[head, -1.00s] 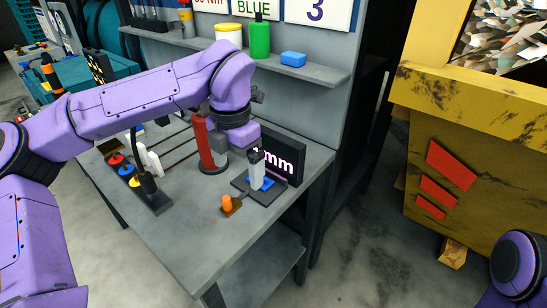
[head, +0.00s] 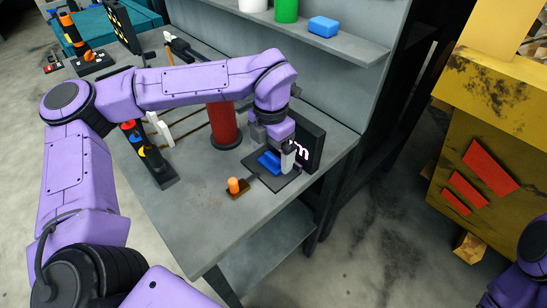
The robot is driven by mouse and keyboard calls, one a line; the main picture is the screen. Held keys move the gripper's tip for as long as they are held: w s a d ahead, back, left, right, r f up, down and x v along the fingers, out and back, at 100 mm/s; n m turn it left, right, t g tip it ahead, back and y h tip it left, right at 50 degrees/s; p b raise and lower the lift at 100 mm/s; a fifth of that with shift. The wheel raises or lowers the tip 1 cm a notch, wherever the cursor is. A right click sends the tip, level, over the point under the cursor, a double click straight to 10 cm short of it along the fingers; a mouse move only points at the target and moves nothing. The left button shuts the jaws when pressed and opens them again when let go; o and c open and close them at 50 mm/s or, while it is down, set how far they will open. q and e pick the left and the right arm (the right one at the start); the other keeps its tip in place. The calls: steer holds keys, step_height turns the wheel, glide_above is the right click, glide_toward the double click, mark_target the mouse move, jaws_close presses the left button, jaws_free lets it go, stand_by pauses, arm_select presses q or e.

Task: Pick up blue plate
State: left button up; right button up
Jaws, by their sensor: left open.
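The blue plate (head: 269,163) is a small blue piece on a dark square pad (head: 262,181) on the grey workbench, in front of a black display with pink lettering. My left gripper (head: 276,157) is open and points down right at the plate. One pale finger stands at the plate's right side; the other finger is mostly hidden. I cannot tell whether the fingers touch the plate. My right gripper is out of view; only part of my right arm shows at the lower right edge.
A red cylinder (head: 223,125) stands behind the gripper. An orange knob (head: 235,185) sits in front of the pad. A black display (head: 308,147) stands close on the right. A shelf above holds a blue block (head: 324,26). The bench's front area is clear.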

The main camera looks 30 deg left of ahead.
arm_select(q)
steer(key=shift+f, duration=0.8)
steer(key=shift+r, duration=0.1)
steer(key=c, duration=1.3)
